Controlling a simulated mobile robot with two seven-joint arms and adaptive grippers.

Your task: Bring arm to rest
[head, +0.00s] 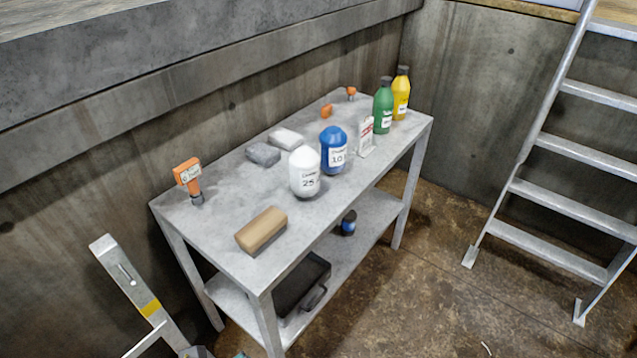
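Neither of my grippers shows in the head view, and no part of my arms can be made out for sure. A grey metal table (225,224) stands against the concrete wall. On it are a white container (304,172) marked 25, a blue container (333,150) marked 10, a green bottle (383,106) and a yellow bottle (401,94). A tan block (262,230) lies near the front edge. An orange-headed item (187,174) stands at the left end.
The lower shelf holds a dark tray (302,284) and a small dark blue item (348,222). A metal ladder (560,144) stands at the right. A grey metal frame with a yellow band (132,281) rises at lower left. The brown floor between table and ladder is mostly clear.

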